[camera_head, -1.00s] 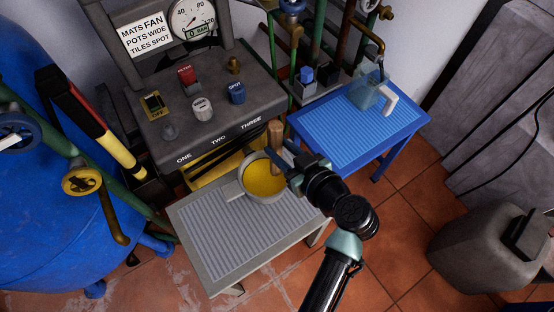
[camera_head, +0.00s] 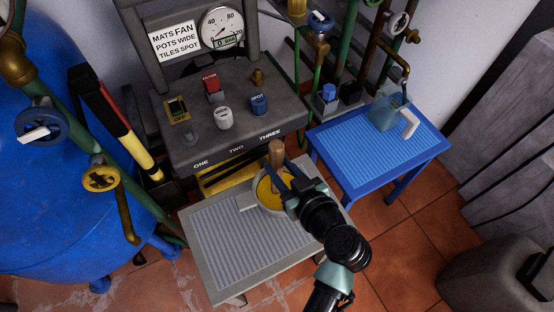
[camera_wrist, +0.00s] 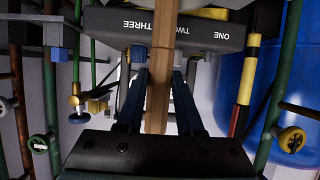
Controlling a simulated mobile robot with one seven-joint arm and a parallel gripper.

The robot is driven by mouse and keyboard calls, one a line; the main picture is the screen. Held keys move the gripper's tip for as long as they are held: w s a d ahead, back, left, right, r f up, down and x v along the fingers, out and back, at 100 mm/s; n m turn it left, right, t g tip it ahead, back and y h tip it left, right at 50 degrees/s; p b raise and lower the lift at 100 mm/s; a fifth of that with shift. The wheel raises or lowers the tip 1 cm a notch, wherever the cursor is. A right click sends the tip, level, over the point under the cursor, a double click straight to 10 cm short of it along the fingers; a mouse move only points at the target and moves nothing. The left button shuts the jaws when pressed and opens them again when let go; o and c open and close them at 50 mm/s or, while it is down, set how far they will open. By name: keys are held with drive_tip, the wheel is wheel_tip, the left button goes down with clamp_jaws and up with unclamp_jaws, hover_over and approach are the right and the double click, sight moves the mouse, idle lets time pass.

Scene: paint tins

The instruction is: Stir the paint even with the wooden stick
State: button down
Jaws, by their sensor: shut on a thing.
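A round pale tin (camera_head: 258,207) of yellow paint (camera_head: 266,194) stands on the grey ribbed table, a flat grey tab at its left. The wooden stick (camera_head: 276,153) rises near upright at the tin's far side, and its lower part goes down behind my gripper's fingers toward the paint. My gripper (camera_head: 284,178) is shut on the stick and covers the right part of the tin. In the wrist view the stick (camera_wrist: 160,70) stands between the two dark fingers (camera_wrist: 157,92). Its lower tip and the paint are hidden there.
The grey ribbed table (camera_head: 235,262) is bare left of the tin. Behind it stands a control panel (camera_head: 225,130) with knobs. At right, a blue table (camera_head: 365,160) bears a clear jug (camera_head: 386,112). A blue tank (camera_head: 50,200) with valves is at left.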

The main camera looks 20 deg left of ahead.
drive_tip(key=shift+d, duration=0.45)
drive_tip(key=shift+r, duration=0.1)
drive_tip(key=shift+r+p, duration=2.8)
drive_tip(key=shift+r, duration=0.9)
wheel_tip(320, 180, up, 5)
drive_tip(key=p, duration=0.4)
hover_over(280, 146)
drive_tip(key=s+d, duration=0.1)
drive_tip(key=d, duration=0.1)
drive_tip(key=shift+s+a, duration=0.15)
drive_tip(key=shift+a, duration=0.05)
